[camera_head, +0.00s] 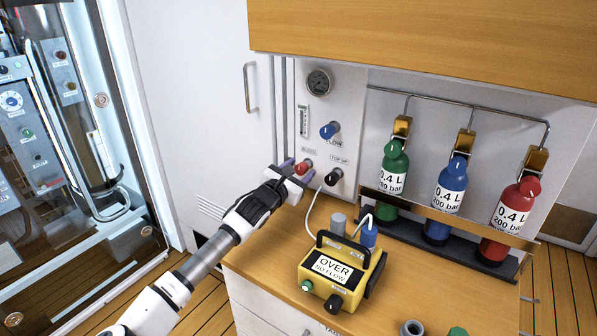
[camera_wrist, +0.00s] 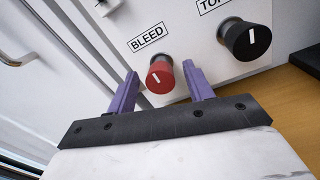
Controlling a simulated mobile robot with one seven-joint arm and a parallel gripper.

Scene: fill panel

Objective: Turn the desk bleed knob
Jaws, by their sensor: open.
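The red bleed knob (camera_wrist: 160,77) sticks out of the white panel under a "BLEED" label in the wrist view. Its white pointer line is tilted a little off vertical.
A black top-up knob (camera_wrist: 245,39) sits close to the right of the bleed knob. A blue flow knob (camera_head: 329,130) and a gauge (camera_head: 319,82) are above. A yellow box (camera_head: 338,272) with a white hose stands on the wooden desk (camera_head: 262,262). Three bottles stand at right, including a green one (camera_head: 393,163).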

